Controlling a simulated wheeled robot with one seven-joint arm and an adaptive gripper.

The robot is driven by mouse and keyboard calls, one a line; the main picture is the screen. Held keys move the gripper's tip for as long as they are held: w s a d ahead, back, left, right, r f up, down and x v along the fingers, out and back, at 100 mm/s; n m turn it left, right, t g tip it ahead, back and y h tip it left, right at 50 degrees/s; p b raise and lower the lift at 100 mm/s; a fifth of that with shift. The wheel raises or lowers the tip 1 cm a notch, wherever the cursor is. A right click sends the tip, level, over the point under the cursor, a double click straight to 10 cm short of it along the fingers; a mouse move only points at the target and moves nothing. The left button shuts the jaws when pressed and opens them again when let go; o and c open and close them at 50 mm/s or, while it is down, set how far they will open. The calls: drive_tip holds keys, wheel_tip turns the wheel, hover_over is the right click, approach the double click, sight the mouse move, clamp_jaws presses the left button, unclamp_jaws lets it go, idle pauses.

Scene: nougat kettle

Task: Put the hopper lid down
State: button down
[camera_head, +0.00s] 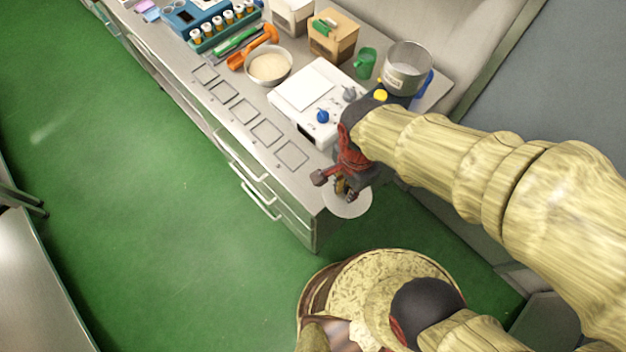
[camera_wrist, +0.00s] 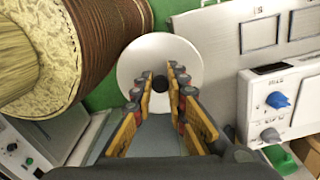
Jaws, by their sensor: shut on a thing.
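The hopper lid (camera_head: 350,207) is a round pale disc with a dark knob at its centre; it also shows in the wrist view (camera_wrist: 160,52). My gripper (camera_head: 345,190) is shut on the lid's knob, with the fingertips on either side of it in the wrist view (camera_wrist: 159,88). In the head view the lid is at the near right corner of the bench (camera_head: 318,212). I cannot tell the gap between lid and bench. My gripper partly hides the lid.
A white device with blue and grey knobs (camera_head: 312,100) stands behind the gripper. Beyond it are a metal cylindrical container (camera_head: 407,70), a green mug (camera_head: 365,63) and a white bowl (camera_head: 268,67). Several empty square outlines (camera_head: 265,134) lie along the bench's front; that strip is clear.

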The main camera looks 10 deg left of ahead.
drive_tip(key=w+a+f+b, duration=0.1)
drive_tip(key=w+a+f, duration=0.3)
drive_tip(key=w+a+f+b, duration=0.1)
drive_tip(key=w+a+f, duration=0.2)
drive_tip(key=a+f, duration=0.1)
drive_tip(key=shift+w+a+f, duration=0.2)
drive_tip(key=shift+w+f, duration=0.05)
drive_tip(key=shift+w, duration=0.15)
drive_tip(key=shift+w+a+f, duration=0.1)
drive_tip(key=shift+f, duration=0.05)
drive_tip(key=shift+w+a+f+b, duration=0.1)
drive_tip(key=shift+f+b, duration=0.25)
drive_tip(key=shift+f, duration=0.55)
drive_tip(key=shift+w+a+f+b, duration=0.1)
drive_tip(key=shift+f+b, duration=0.2)
drive_tip(key=shift+f, duration=0.55)
drive_tip(key=shift+f, duration=0.2)
drive_tip(key=c, duration=1.8)
unclamp_jaws()
drive_tip(key=shift+s, duration=0.1)
drive_tip(key=shift+o, duration=0.2)
drive_tip(key=shift+r, duration=0.1)
